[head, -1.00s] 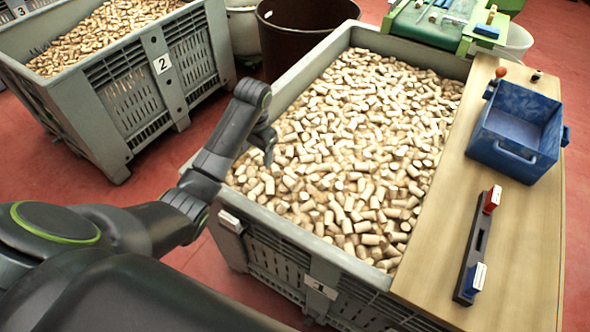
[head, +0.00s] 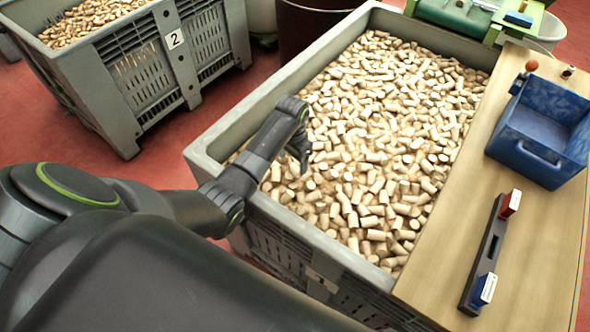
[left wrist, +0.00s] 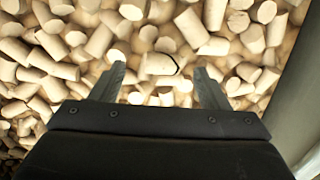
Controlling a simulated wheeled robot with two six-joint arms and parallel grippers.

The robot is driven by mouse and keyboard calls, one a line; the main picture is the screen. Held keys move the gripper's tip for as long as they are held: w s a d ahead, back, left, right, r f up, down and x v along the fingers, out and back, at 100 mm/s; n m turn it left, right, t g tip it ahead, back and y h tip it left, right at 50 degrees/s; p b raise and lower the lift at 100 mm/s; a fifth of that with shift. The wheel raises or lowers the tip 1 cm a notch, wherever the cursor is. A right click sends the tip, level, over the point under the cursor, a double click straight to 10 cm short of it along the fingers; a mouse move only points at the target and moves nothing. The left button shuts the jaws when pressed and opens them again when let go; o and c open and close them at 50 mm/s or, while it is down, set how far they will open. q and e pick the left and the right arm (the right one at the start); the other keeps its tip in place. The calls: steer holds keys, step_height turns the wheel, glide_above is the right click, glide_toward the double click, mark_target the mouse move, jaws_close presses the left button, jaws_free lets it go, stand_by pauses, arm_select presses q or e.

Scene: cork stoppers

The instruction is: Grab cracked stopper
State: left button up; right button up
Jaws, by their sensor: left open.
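Many pale cork stoppers (head: 385,130) fill the large grey bin. In the left wrist view, one stopper (left wrist: 158,64) with a small dark mark at its right end, possibly a crack, lies between and just beyond my fingertips. My left gripper (left wrist: 160,72) is open and empty, its two fingers apart above the corks. In the head view, the left gripper (head: 303,160) points down over the left part of the bin; its fingers are hard to make out there. I cannot tell its exact height above the corks. My right gripper is not in view.
The grey bin's wall (head: 228,135) is close under my left arm. A wooden board (head: 468,215) along the right carries a blue tray (head: 540,165) and a dark bar (head: 484,262) with red and blue blocks. Another bin (head: 118,110), labelled 2, stands at upper left.

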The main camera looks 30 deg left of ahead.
mark_target(292, 170)
arm_select(q)
steer(key=shift+w+a+f, duration=0.1)
steer(key=shift+a+f, duration=0.05)
steer(key=shift+f, duration=2.5)
steer(key=c, duration=1)
steer(key=shift+c, duration=0.2)
steer(key=shift+r, duration=0.1)
